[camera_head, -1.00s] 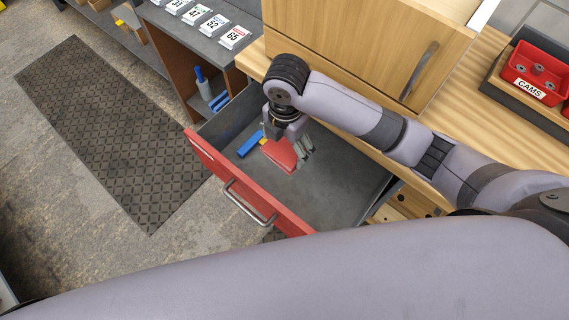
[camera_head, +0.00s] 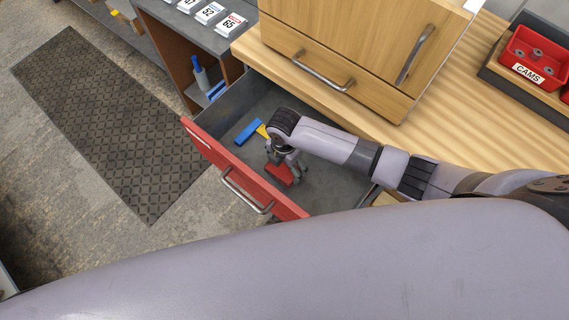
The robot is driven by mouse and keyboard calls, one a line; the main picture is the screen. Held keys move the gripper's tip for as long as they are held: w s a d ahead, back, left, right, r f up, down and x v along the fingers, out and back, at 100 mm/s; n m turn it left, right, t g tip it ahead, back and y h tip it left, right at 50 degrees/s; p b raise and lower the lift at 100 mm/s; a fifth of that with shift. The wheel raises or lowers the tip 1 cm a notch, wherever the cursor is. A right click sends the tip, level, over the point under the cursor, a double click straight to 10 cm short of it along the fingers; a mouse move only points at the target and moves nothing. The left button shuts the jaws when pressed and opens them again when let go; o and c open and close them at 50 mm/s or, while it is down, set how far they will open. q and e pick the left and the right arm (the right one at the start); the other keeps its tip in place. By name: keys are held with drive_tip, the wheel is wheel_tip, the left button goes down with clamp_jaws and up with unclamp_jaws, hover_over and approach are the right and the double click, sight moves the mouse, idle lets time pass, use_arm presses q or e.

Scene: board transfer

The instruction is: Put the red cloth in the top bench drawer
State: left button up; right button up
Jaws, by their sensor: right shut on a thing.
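The red cloth (camera_head: 280,174) is in my right gripper (camera_head: 290,170), which is shut on it. The gripper points down inside the open bench drawer (camera_head: 325,190), near its red front. I cannot tell whether the cloth touches the drawer floor. The drawer has a red front with a metal handle (camera_head: 246,192) and a grey inside. My own arm hides part of the drawer. My left gripper is not in view.
A blue and yellow object (camera_head: 247,131) lies in the drawer by its far left side. A wooden cabinet (camera_head: 345,50) stands on the wooden bench top behind my arm. A red bin marked CAMS (camera_head: 535,58) is at the right. A dark mat (camera_head: 95,120) lies on the floor at left.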

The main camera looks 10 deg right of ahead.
sight(284, 166)
drive_tip(key=shift+f, duration=0.25)
drive_tip(key=shift+f, duration=0.15)
drive_tip(key=o, duration=1.1)
drive_tip(key=shift+c, duration=0.2)
drive_tip(key=shift+r, duration=0.5)
wheel_tip(284, 166, up, 11)
drive_tip(key=shift+r, duration=0.2)
